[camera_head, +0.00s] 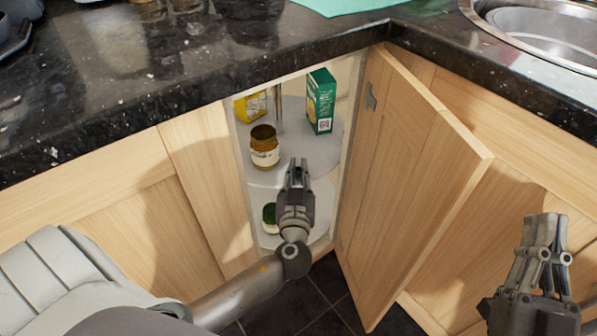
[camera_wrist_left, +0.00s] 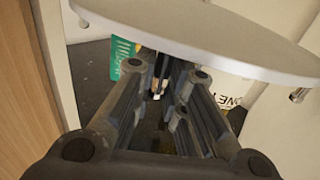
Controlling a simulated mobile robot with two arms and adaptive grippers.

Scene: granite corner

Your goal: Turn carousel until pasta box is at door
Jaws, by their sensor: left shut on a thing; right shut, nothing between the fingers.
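The carousel's grey round upper shelf (camera_head: 298,143) shows inside the open corner cabinet and in the left wrist view (camera_wrist_left: 200,30). A green box (camera_head: 320,100) stands upright at its back right. A yellow pack (camera_head: 250,107), partly hidden, is at the back left. I cannot tell which is the pasta box. A dark jar (camera_head: 264,147) with a pale label stands at the left front. My left gripper (camera_head: 298,168) is shut at the shelf's front rim; the exact contact is hidden. My right gripper (camera_head: 545,222) is shut and empty at the right, outside the cabinet.
The wooden cabinet door (camera_head: 415,190) stands open to the right of the opening. A lower shelf (camera_head: 322,208) carries a green-topped jar (camera_head: 269,217). The dark granite worktop (camera_head: 170,60) overhangs the cabinet. A sink (camera_head: 545,35) is at the top right.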

